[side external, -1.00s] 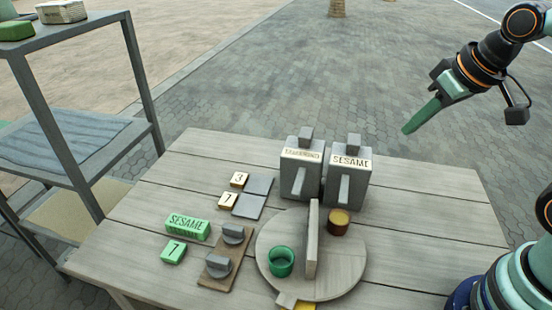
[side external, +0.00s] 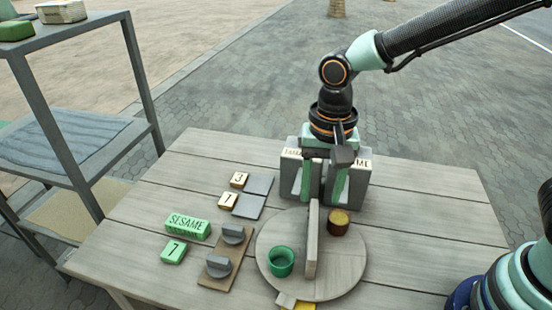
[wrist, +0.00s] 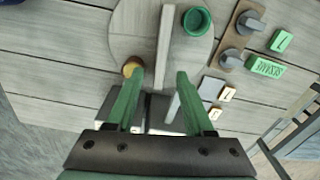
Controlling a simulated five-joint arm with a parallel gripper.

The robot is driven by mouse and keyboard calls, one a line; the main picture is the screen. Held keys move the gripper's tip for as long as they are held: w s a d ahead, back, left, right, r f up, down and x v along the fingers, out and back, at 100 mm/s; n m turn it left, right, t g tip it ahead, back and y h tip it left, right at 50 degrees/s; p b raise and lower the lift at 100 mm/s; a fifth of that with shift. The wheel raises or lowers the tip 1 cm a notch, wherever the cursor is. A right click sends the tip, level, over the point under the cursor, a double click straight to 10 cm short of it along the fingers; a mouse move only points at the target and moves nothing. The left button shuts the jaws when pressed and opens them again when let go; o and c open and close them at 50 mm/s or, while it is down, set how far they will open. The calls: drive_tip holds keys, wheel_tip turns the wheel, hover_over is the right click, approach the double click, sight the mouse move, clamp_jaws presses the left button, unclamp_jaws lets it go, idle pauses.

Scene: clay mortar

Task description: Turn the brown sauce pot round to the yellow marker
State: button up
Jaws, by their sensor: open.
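The brown sauce pot (side external: 339,222), with a yellowish top, stands on a round wooden turntable (side external: 345,265), right of an upright divider board (side external: 312,250). A green cup (side external: 281,261) stands left of the board. The yellow marker (side external: 305,307) shows partly at the bottom picture edge, beside the turntable's tab (side external: 286,299). My gripper (side external: 324,200) is open, pointing down behind the turntable and in front of the dispensers. In the wrist view, the board's near end lies between the lines of my fingertips (wrist: 160,74), and the pot (wrist: 131,66) is by the left fingertip. Their height gap is unclear.
Two grey dispensers (side external: 357,190) stand behind the turntable, partly hidden by my gripper. Two knobs on a wooden strip (side external: 226,262), a green sesame block (side external: 188,227) and number tiles lie to the left. The table's right side is clear.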

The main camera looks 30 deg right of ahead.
sight(312, 237)
drive_tip(key=shift+s+a+f, duration=0.1)
drive_tip(key=shift+a+f, duration=0.35)
drive_tip(key=shift+f, duration=0.1)
wheel_tip(312, 237, down, 12)
drive_tip(key=shift+r, duration=0.1)
clamp_jaws()
idle(1.4)
